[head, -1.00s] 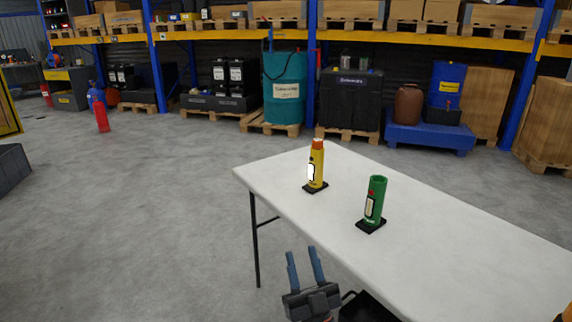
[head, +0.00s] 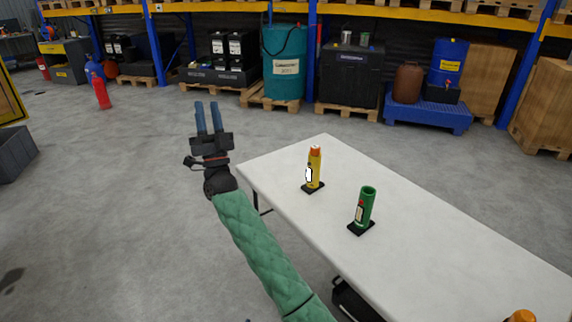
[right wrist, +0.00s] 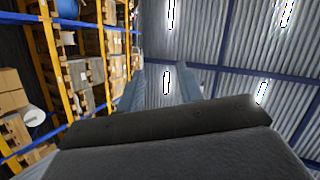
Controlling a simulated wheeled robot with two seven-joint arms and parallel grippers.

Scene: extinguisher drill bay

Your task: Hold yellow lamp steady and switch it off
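The yellow lamp (head: 314,172) with an orange top stands upright on a small black base on the white table (head: 420,215). A pale white patch shows on its side. A green cylinder (head: 366,207) stands upright on its own black base, nearer and to the right. My right gripper (head: 208,104) is beyond the table's left edge, left of the lamp and apart from it. Its blue fingers point up with a gap between them and nothing held. In the right wrist view the open fingers (right wrist: 160,85) face the roof and shelving, with no lamp. My left gripper is not in view.
An orange object (head: 522,315) shows partly at the bottom right. A dark item (head: 355,300) is below the table's front edge. The tabletop around the lamp is clear. Shelving, drums and a red extinguisher (head: 101,92) stand far behind.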

